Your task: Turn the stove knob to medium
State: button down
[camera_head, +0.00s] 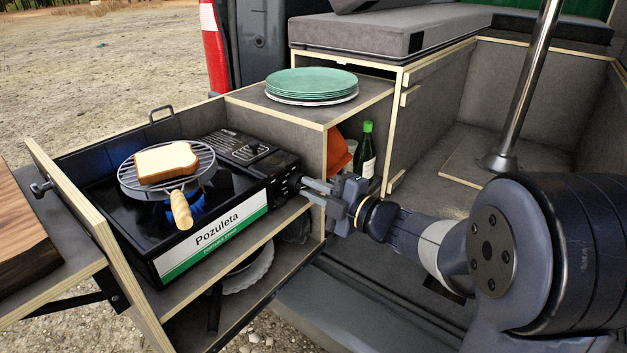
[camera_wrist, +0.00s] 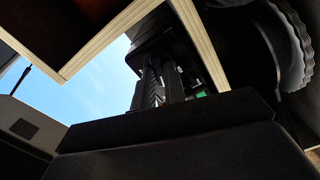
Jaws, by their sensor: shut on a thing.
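The black camping stove (camera_head: 222,235), with a "Pozuleta" label on its front, sits in the pulled-out drawer unit. Its black knob (camera_head: 284,184) is at the right end of the stove's front. My gripper (camera_head: 304,187) reaches in from the right and is shut on the knob, whose face is partly hidden by the fingers. A blue flame (camera_head: 198,203) shows at the burner. The wrist view shows the fingers (camera_wrist: 160,82) against the dark stove end; the knob's setting cannot be read there.
A round grill (camera_head: 204,157) with a wooden handle (camera_head: 181,210) holds a bread slice (camera_head: 166,162) over the burner. Green plates (camera_head: 311,83) are stacked on the cabinet behind. A green bottle (camera_head: 365,152) stands in the cabinet opening. A shelf edge (camera_head: 237,266) runs below the stove.

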jog(key=shift+m+p, duration=0.4)
jog(key=shift+m, duration=0.3)
jog(key=c, duration=1.5)
grip_release()
jog(key=shift+o, duration=0.2)
jog(key=p+v, duration=0.1)
jog(key=v, duration=0.9)
jog(key=shift+s+d, duration=0.25)
jog(key=shift+d, duration=0.1)
jog(key=b+x, duration=0.1)
jog(key=x, duration=1)
